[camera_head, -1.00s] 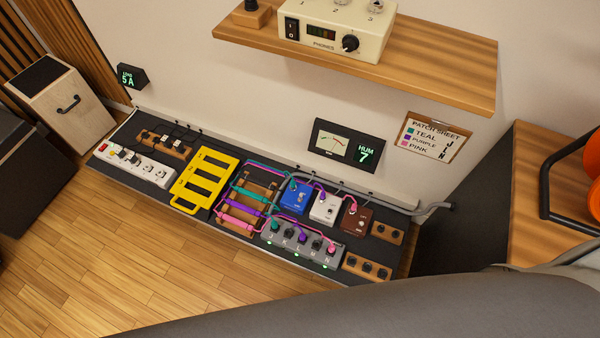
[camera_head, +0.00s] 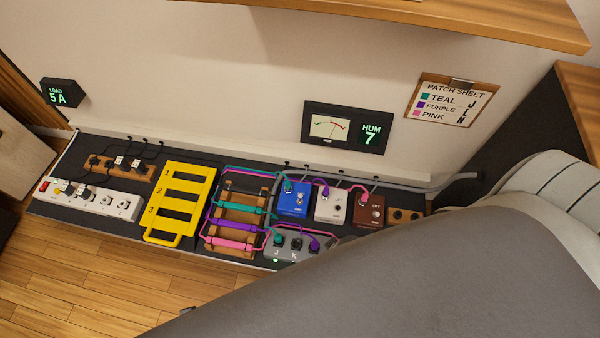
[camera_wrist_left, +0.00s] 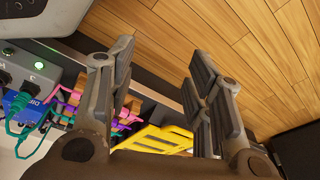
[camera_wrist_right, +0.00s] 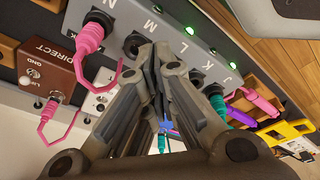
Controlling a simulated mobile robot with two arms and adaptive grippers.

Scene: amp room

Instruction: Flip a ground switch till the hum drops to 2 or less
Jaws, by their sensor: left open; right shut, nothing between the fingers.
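The hum display (camera_head: 372,134) on the wall reads 7, beside a needle meter (camera_head: 329,127). Below are a blue pedal (camera_head: 293,198), a white pedal (camera_head: 329,204) and a brown pedal (camera_head: 368,210). In the right wrist view, the brown pedal (camera_wrist_right: 48,58) carries a small toggle (camera_wrist_right: 35,73) by LIFT and GND lettering. My right gripper (camera_wrist_right: 157,62) is shut and empty, over the lettered grey box (camera_wrist_right: 140,15). My left gripper (camera_wrist_left: 155,65) is open and empty; the blue pedal (camera_wrist_left: 20,105) shows at left there.
A white power strip (camera_head: 90,200), a yellow frame (camera_head: 178,170) and a wooden cable rack (camera_head: 240,200) stand left of the pedals. Teal, purple and pink cables cross there. A patch sheet (camera_head: 452,100) hangs right. A shelf (camera_head: 470,20) overhangs. My arm hides the board's right end.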

